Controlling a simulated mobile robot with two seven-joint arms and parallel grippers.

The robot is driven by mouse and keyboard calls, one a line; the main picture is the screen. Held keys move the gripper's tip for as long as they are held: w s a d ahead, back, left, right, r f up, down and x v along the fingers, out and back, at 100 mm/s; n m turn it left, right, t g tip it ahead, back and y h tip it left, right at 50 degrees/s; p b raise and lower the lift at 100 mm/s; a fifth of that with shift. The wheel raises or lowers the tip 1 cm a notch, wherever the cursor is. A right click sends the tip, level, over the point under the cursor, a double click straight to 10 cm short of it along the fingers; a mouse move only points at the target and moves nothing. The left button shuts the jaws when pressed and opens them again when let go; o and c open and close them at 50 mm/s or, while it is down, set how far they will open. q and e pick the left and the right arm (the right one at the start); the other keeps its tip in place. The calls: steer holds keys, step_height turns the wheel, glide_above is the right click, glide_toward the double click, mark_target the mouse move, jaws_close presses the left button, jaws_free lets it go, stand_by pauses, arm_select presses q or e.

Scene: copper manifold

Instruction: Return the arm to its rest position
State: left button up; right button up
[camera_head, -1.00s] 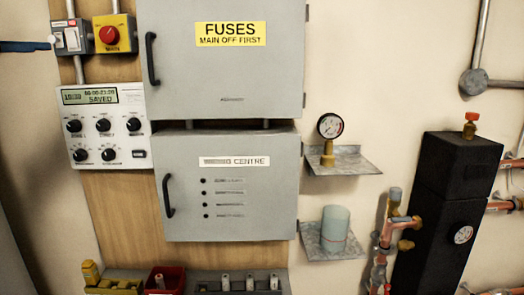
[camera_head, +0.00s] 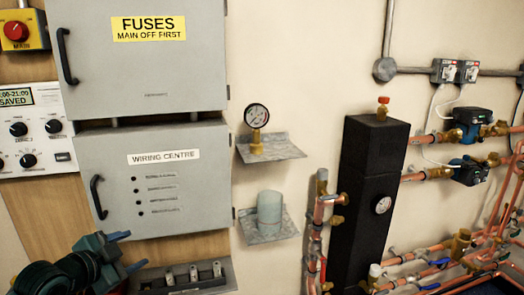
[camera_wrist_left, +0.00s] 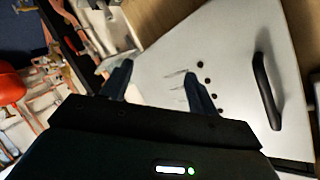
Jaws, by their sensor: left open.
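My left gripper (camera_head: 122,252) is at the bottom left of the head view, in front of the lower edge of the wiring centre box (camera_head: 190,140). Its two fingers are apart with nothing between them. In the left wrist view my left gripper (camera_wrist_left: 160,85) also shows open and empty, with the grey box door (camera_wrist_left: 225,60) and its black handle (camera_wrist_left: 266,90) beyond the fingers. My right gripper is not in view.
The fuse box (camera_head: 150,75) hangs above the wiring centre. Two small shelves hold a pressure gauge (camera_head: 256,118) and a pale cup (camera_head: 270,207). Plain wall (camera_head: 300,60) lies between.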

arm_select(q)
steer(key=s+d+f+n+g, duration=0.1)
steer(key=s+d+f+n, duration=0.1)
steer(key=s+d+f, duration=0.45)
steer(key=s+d+f+n+g, duration=0.1)
steer(key=s+d+f+n, duration=0.2)
steer(key=f, duration=0.6)
steer(key=s+d+f+n, duration=0.1)
steer(key=s+d+f, duration=0.2)
steer(key=s, duration=0.4)
steer(key=s+d+f+n, duration=0.2)
steer(key=s+d+f, duration=0.1)
steer(key=s+d, duration=0.2)
steer(key=shift+s+f+n+p, duration=0.3)
steer(key=shift+s+f+p, duration=0.1)
steer(key=shift+s, duration=0.75)
